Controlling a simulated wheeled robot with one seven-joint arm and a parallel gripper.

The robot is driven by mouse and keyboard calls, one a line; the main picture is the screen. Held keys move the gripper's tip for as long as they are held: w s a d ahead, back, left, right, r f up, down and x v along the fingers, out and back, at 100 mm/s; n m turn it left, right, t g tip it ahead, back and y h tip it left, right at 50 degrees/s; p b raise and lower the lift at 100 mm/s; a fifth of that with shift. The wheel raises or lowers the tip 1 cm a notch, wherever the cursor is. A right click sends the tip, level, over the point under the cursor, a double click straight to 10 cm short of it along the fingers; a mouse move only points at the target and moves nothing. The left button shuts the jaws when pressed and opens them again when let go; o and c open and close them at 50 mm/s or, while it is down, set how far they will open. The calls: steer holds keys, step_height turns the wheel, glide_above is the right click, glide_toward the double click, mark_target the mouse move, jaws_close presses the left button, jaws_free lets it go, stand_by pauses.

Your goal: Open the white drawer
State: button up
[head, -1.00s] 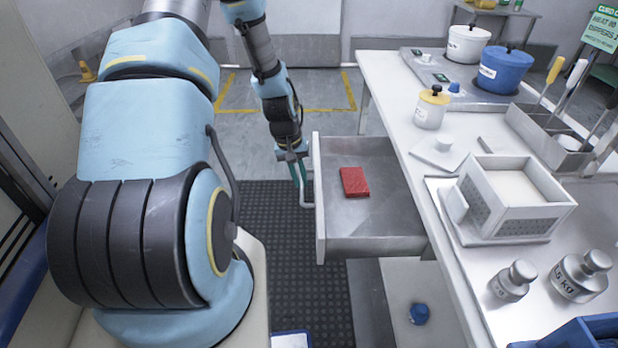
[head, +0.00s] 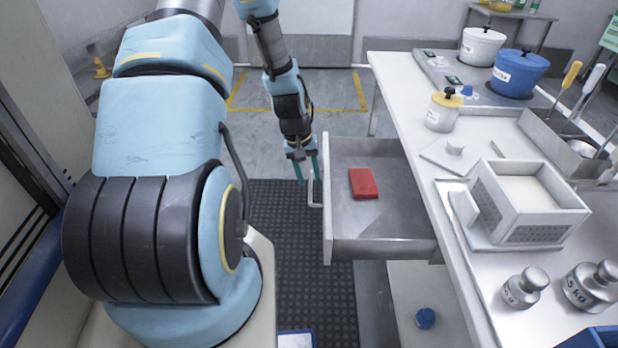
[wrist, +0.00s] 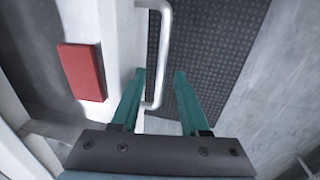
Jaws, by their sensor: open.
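The drawer (head: 384,248) under the work table is pulled out to the left, with a pale front and a grey metal inside. A red block (head: 363,183) lies in it; it also shows in the wrist view (wrist: 82,72). The drawer's bar handle (head: 312,192) is on its left-facing front. My gripper (head: 304,168) is open beside the drawer front, at the handle. In the wrist view, the handle (wrist: 164,45) runs between the two green fingers of my gripper (wrist: 159,74), nearer the left finger. Whether a finger touches it I cannot tell.
The white table (head: 405,100) holds a yellow-lidded jar (head: 443,112), white and blue pots, a perforated white box (head: 530,205) and metal weights (head: 525,288). A blue object (head: 425,318) lies below the drawer.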

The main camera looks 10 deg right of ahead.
step_height(320, 180, up, 10)
steer(key=a+b, duration=0.1)
steer(key=a, duration=0.1)
steer(key=shift+r, duration=0.1)
stand_by(0.3)
steer(key=s+a+r+t+y, duration=0.1)
steer(key=s+a+r+y, duration=0.1)
steer(key=s+a+r, duration=0.8)
steer(key=shift+s+a+r+t, duration=0.4)
steer(key=shift+s+a, duration=0.1)
steer(key=shift+s, duration=0.5)
